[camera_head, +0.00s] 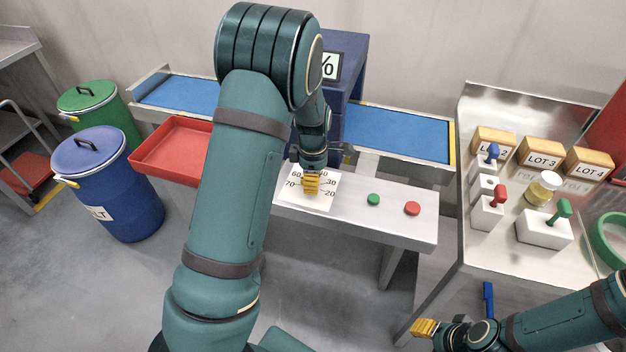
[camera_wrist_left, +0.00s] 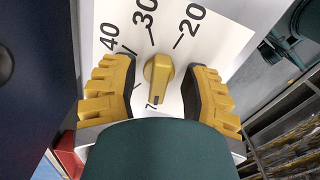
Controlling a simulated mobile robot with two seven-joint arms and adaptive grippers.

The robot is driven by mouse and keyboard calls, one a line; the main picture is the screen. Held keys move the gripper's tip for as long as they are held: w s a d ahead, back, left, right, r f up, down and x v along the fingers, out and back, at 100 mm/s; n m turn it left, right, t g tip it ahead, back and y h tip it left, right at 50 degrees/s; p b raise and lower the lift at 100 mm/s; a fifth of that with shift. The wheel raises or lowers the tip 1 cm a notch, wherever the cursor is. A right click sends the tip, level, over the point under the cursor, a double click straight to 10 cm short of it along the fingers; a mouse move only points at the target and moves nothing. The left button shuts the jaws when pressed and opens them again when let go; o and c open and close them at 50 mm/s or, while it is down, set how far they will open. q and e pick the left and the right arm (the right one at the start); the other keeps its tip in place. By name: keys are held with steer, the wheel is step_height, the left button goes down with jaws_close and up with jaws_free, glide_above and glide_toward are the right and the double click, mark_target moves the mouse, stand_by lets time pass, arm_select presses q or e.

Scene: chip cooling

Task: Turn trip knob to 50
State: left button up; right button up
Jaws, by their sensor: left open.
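The trip knob (camera_wrist_left: 158,72) is a yellow pointer knob on a white dial plate (camera_wrist_left: 225,32) in the left wrist view. Its dark mark is at its lower end. The printed 40, 30 and 20 show above it; a partly hidden 7 is below. My left gripper (camera_wrist_left: 158,88) is open, with one yellow finger on each side of the knob and a gap to each. In the head view the left gripper (camera_head: 312,183) is over the dial plate (camera_head: 318,205) and hides the knob. My right gripper (camera_head: 425,328) is at lower right, away from the dial; its jaw gap is unclear.
A green button (camera_head: 373,199) and a red button (camera_head: 412,208) sit right of the dial on the panel. A blue housing (camera_head: 345,60) stands behind the left gripper. A red tray (camera_head: 172,150) is to the left. A steel table (camera_head: 455,235) with lot blocks stands right.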

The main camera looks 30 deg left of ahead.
arm_select(q)
jaws_close()
stand_by(0.5)
steer(key=m, duration=0.2)
steer(key=m+p, duration=0.1)
steer(key=shift+s+m, duration=0.2)
steer(key=shift+m, duration=0.2)
steer(key=m+p, duration=0.1)
steer(key=m, duration=0.2)
steer(key=shift+s+m, duration=0.1)
steer(key=shift+m, duration=0.2)
steer(key=m, duration=0.3)
steer(key=shift+s+m, duration=0.1)
steer(key=shift+m, duration=0.3)
steer(key=shift+s+f+m, duration=0.1)
steer(key=shift+m, duration=2.1)
